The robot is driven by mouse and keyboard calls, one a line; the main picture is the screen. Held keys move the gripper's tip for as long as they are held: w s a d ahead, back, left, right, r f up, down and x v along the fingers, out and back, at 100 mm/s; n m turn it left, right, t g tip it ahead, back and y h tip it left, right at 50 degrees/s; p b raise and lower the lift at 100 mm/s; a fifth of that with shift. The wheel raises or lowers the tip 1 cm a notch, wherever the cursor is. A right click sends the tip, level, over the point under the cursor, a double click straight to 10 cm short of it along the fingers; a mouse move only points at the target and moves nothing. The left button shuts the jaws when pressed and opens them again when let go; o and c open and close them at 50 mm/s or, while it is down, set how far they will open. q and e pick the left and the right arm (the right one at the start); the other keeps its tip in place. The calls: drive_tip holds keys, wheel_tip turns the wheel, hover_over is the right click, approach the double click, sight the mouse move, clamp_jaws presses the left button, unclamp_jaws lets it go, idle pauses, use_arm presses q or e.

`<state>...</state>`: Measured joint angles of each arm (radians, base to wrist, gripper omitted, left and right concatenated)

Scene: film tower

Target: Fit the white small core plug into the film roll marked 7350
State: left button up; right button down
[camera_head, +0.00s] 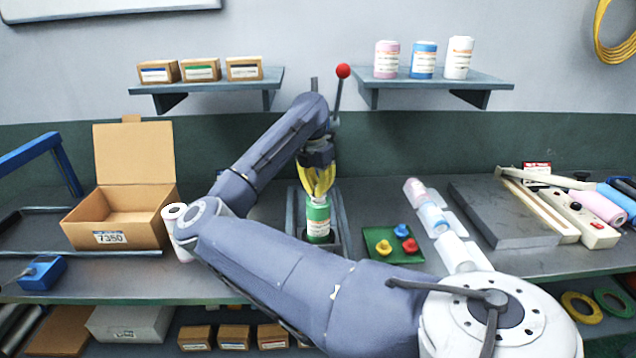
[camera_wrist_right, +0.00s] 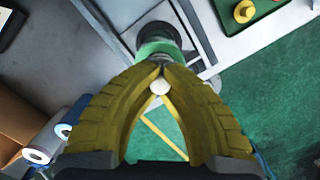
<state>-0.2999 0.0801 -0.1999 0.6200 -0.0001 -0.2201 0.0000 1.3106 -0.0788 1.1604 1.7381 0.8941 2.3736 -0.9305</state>
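My right gripper (camera_head: 317,197) points down at the top of a green film roll (camera_head: 318,221) with a white label. Its yellow fingers close together at the tips; in the right wrist view (camera_wrist_right: 162,70) a small white rounded piece, seemingly the white core plug (camera_wrist_right: 160,87), sits between them. The green roll (camera_wrist_right: 157,48) stands upright in a dark holder just beyond the fingertips. I cannot tell whether the plug is inside its core. The roll's label is too small to read. My left gripper is not in view.
An open cardboard box (camera_head: 112,238) labelled 7350 stands left, with white rolls (camera_head: 177,236) beside it. A green board (camera_head: 378,233) with yellow, red and blue plugs lies right of the holder. Pink, blue and white rolls (camera_head: 433,219) lie further right. A red-knobbed lever (camera_head: 343,71) rises behind.

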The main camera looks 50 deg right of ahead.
drive_tip(key=shift+f, duration=0.4)
drive_tip(key=c, duration=1.5)
unclamp_jaws()
drive_tip(key=r, duration=0.4)
drive_tip(key=a+r, duration=0.1)
drive_tip(key=r, duration=0.7)
drive_tip(key=shift+a, duration=0.25)
